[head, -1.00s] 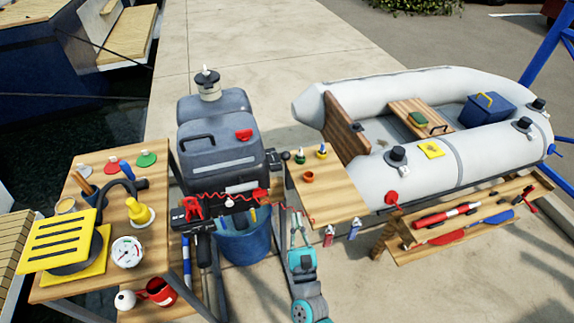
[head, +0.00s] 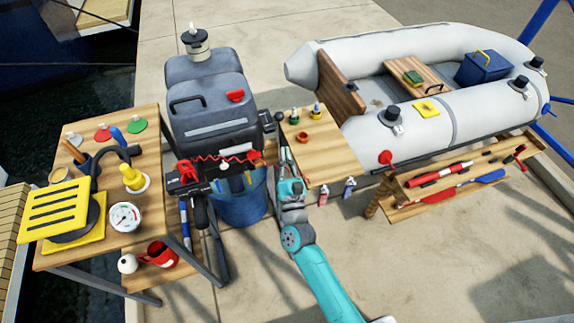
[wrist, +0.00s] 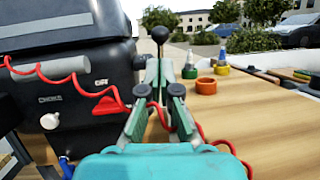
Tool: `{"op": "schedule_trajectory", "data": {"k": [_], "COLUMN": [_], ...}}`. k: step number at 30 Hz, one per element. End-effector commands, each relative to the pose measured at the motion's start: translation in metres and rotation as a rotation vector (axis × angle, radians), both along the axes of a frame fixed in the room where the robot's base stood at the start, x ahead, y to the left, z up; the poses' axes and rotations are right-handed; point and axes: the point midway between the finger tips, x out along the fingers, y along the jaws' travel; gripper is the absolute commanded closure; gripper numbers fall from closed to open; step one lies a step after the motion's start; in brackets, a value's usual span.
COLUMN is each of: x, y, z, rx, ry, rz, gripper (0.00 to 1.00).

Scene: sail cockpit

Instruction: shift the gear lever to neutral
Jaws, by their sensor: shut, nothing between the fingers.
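The gear lever, a dark stem with a round black knob, rises from the right side of the outboard motor. In the wrist view its knob (wrist: 160,35) shows just beyond my fingertips; in the head view the small knob (head: 279,116) is beside the motor's right side. The lower stem is hidden behind my fingers. My gripper (wrist: 160,72) is shut and empty, pointing at the lever; I cannot tell whether it touches it. In the head view my gripper (head: 283,150) is between the motor and the small wooden table.
The grey outboard motor (head: 208,105) stands left, with a red coiled cord (wrist: 50,72) and red clip (wrist: 108,106) on its front. The wooden table (head: 330,165) is close on the right, holding small bottles and an orange cup (wrist: 206,85). A blue bucket (head: 240,205) is below.

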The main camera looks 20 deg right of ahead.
Motion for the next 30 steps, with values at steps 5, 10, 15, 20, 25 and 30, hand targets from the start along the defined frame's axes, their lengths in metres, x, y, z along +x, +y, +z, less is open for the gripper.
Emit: {"op": "schedule_trajectory", "data": {"k": [5,10,15,20,25,30], "x": [0.032,0.057,0.072,0.077,0.077,0.077], "y": [-0.005,-0.01,-0.012,-0.013,-0.013,-0.013], "z": [0.013,0.022,0.027,0.028,0.028,0.029], "rx": [0.0,-0.001,-0.001,-0.001,-0.001,-0.001], "ry": [-0.003,-0.002,0.0,0.001,0.001,0.0], "rz": [-0.001,-0.001,0.0,0.001,0.001,0.001], "gripper": [1.0,1.0,1.0,1.0,1.0,1.0]}}
